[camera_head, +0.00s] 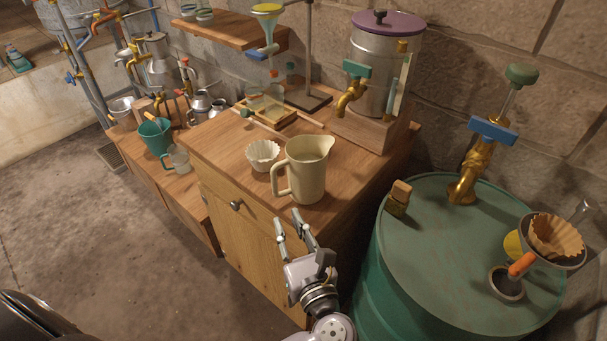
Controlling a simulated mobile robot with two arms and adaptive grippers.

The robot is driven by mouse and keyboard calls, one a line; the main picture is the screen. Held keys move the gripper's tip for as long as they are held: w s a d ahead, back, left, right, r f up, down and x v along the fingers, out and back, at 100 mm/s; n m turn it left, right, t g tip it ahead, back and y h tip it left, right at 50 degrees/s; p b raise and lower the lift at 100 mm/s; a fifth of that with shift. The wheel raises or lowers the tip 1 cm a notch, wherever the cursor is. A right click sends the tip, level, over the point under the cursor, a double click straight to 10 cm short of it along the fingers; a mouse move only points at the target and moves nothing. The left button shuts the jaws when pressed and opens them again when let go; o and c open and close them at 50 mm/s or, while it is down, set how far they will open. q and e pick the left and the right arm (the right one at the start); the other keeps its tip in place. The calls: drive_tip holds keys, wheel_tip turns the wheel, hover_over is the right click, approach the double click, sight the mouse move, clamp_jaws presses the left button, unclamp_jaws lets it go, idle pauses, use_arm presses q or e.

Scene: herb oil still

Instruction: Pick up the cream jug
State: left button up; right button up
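The cream jug (309,172) stands upright near the front edge of the wooden cabinet top (225,147). Its handle faces left and its spout points to the back right.
A white fluted paper filter (262,154) sits just left of the jug. A metal urn (381,65) with a brass tap stands behind it. A green drum (455,250) stands close on the right. Glassware and a stand are at the back.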

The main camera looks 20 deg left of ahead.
sight(276, 190)
use_arm(q)
drive_tip(key=x, duration=1.1)
drive_tip(key=shift+w, duration=0.25)
drive_tip(key=shift+c, duration=0.5)
clamp_jaws()
drive_tip(key=shift+r, duration=0.1)
